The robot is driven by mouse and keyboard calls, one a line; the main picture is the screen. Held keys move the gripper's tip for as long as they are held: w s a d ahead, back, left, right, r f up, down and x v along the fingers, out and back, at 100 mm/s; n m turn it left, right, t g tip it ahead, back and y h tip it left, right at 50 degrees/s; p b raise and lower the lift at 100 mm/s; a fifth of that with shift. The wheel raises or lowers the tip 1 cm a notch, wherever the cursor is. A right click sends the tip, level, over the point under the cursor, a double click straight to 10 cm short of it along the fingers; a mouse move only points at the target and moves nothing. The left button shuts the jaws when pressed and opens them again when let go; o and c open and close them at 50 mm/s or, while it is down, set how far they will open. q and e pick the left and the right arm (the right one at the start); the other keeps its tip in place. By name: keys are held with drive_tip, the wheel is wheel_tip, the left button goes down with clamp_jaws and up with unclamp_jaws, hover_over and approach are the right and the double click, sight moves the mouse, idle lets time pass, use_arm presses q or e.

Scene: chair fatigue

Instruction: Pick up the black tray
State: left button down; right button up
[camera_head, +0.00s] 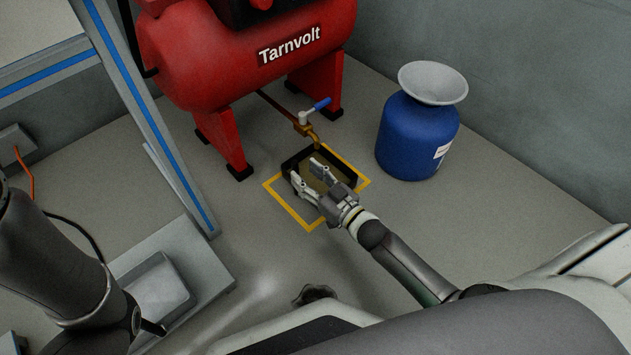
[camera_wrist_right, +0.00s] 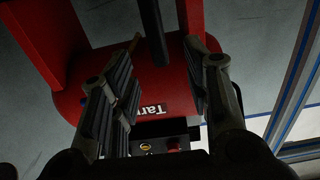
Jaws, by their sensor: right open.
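The black tray (camera_head: 294,160) lies on the floor under the brass drain valve (camera_head: 307,130), inside a yellow marked square (camera_head: 354,170). Brownish-yellow liquid or a brownish bottom shows inside it. My right gripper (camera_head: 305,172) is open over the tray in the head view, its fingers apart and hiding part of the near side. Whether the fingers touch the tray is unclear. In the right wrist view the open fingers (camera_wrist_right: 165,90) stand on either side of the picture, and I cannot make out the tray for certain. My left gripper is out of view.
The red compressor (camera_head: 220,60) stands on legs just behind the tray. A blue container (camera_head: 415,140) with a grey funnel (camera_head: 433,83) stands to the right. A blue-striped metal frame (camera_head: 150,110) stands left. Floor right of the blue container is free.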

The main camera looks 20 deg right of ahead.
sight(298, 167)
drive_tip(key=shift+b+x, duration=2.1)
drive_tip(key=shift+x, duration=0.2)
drive_tip(key=shift+w+a, duration=0.1)
drive_tip(key=shift+w, duration=0.25)
drive_tip(key=shift+c, duration=0.2)
clamp_jaws()
